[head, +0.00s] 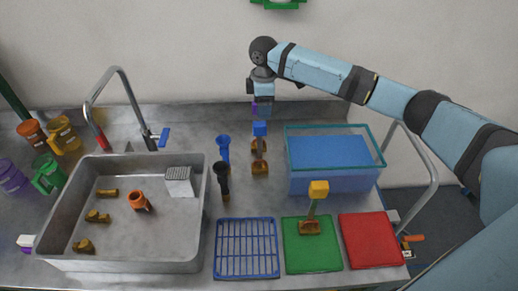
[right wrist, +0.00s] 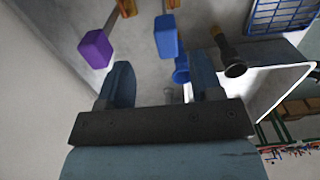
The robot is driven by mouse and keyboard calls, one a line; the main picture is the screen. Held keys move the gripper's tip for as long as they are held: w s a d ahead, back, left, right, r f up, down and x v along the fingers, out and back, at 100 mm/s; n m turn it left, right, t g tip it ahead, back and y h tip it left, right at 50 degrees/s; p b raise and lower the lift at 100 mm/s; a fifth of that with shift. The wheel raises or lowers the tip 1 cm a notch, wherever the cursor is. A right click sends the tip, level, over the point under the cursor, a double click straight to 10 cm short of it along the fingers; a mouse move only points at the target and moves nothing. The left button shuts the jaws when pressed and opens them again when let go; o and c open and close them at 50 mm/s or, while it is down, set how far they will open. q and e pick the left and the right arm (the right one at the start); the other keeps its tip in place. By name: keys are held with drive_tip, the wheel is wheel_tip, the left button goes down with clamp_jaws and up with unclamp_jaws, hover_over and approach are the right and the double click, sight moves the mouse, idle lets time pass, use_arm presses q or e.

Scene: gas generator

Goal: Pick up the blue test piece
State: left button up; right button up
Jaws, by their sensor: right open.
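The blue test piece (head: 260,129) is a blue block on a thin grey stem, standing upright in a brown base right of the sink. It also shows in the right wrist view (right wrist: 166,36), beyond the fingers. My right gripper (head: 262,108) is open, pointing down above and just behind the blue block, with nothing in it. In the right wrist view its fingers (right wrist: 160,66) are spread, and the blue block lies ahead of the gap between them. A purple test piece (right wrist: 95,48) stands behind the blue one, partly hidden by the gripper in the head view. My left gripper is not in view.
A blue bottle-like piece (head: 223,146) and a black one (head: 222,178) stand left of the test piece. A clear bin (head: 331,184) with blue contents is to the right. A yellow test piece (head: 318,189) stands on the green mat (head: 312,259). The blue rack (head: 246,265) is in front.

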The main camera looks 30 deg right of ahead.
sight(261, 123)
wheel_tip(261, 123, down, 4)
drive_tip(key=shift+r, duration=0.1)
drive_tip(key=shift+s+a+f+p, duration=0.1)
drive_tip(key=shift+a+f+p, duration=0.05)
drive_tip(key=shift+f, duration=0.8)
drive_tip(key=shift+s+a+f+p, duration=0.1)
drive_tip(key=shift+f+p, duration=0.05)
drive_tip(key=shift+f, duration=0.75)
drive_tip(key=shift+a+f+p, duration=0.15)
drive_tip(key=shift+f, duration=0.8)
clamp_jaws()
